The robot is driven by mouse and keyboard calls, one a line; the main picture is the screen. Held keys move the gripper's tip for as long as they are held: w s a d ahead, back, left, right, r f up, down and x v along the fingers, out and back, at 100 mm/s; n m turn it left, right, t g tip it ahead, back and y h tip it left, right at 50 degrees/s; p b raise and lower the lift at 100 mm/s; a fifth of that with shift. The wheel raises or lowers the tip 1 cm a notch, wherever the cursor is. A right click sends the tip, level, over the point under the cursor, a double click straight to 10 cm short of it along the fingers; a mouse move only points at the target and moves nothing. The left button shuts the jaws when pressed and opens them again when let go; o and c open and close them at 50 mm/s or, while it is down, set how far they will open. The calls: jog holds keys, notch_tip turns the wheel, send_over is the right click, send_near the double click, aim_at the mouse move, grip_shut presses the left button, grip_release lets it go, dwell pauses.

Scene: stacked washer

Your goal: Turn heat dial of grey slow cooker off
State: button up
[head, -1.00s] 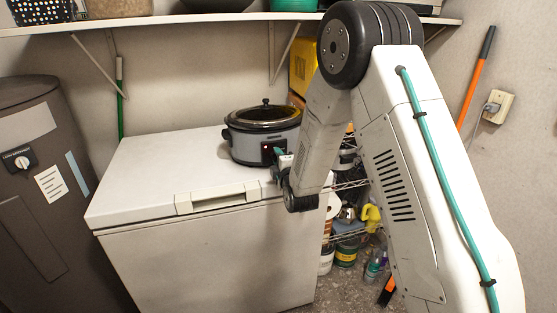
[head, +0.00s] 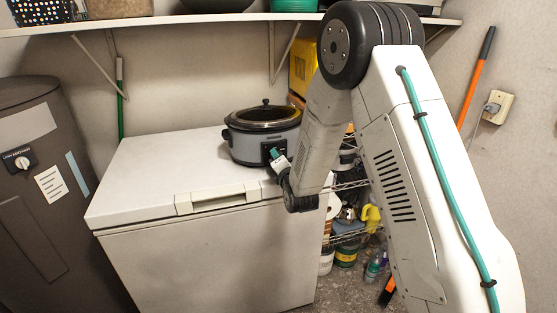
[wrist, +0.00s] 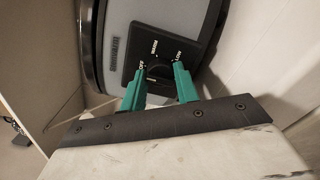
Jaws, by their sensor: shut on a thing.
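The grey slow cooker (head: 250,145) with a black rim and glass lid stands on the white chest freezer, near its right end. Its black control panel with the round heat dial (wrist: 157,70) fills the middle of the wrist view, with white markings around the dial. My gripper (wrist: 160,76) has teal fingers, one on each side of the dial, and is shut on it. In the head view my gripper (head: 274,154) is at the cooker's front panel, and the dial itself is hidden there. I cannot tell exactly which marking the dial points at.
The white chest freezer (head: 150,180) has clear lid space left of the cooker. A wall shelf (head: 200,18) runs above it. A grey water heater (head: 30,200) stands at left. A wire rack (head: 350,185) with bottles and cans is to the right, behind my arm.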

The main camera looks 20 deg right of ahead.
jog(key=shift+f, duration=0.1)
jog(key=o, duration=1)
jog(key=shift+c, duration=0.2)
jog(key=s, duration=0.8)
jog(key=shift+w, duration=0.1)
